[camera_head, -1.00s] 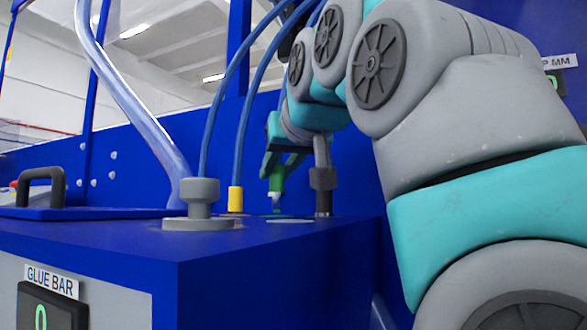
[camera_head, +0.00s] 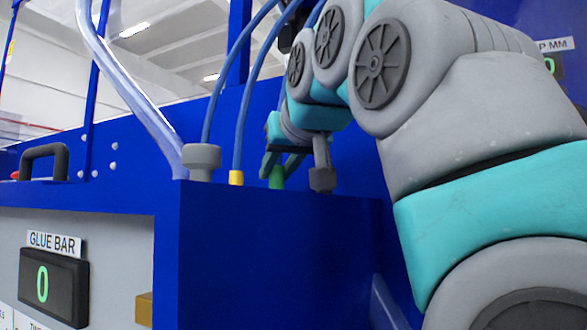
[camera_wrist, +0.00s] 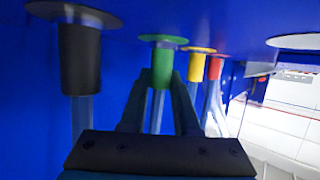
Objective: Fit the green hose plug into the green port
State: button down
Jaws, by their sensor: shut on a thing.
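The green hose plug (camera_wrist: 163,62) is between the fingers of my gripper (camera_wrist: 160,82) in the wrist view, with a clear hose running from it. Its end meets the flat green ring of the green port (camera_wrist: 163,38), roughly in line with it. I cannot tell how deep it sits. In the head view, the green plug (camera_head: 277,177) shows under my gripper (camera_head: 277,164) just above the blue machine's top edge. The port is hidden there behind that edge.
A black plug (camera_wrist: 80,60) stands on one side of the green one; yellow (camera_wrist: 196,66) and red (camera_wrist: 215,68) plugs stand close on the other. In the head view, a grey fitting (camera_head: 201,160) and blue hoses (camera_head: 245,110) rise left of my gripper. A black handle (camera_head: 43,160) is farther left.

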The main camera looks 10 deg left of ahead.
jog(key=c, duration=0.6)
grip_release()
jog(key=shift+o, duration=0.2)
jog(key=shift+f, duration=0.1)
jog(key=v, duration=0.7)
jog(key=shift+s+d, duration=0.1)
jog(key=shift+s, duration=0.05)
jog(key=shift+s+d+r, duration=0.1)
jog(key=shift+s+r, duration=0.1)
jog(key=shift+s, duration=0.05)
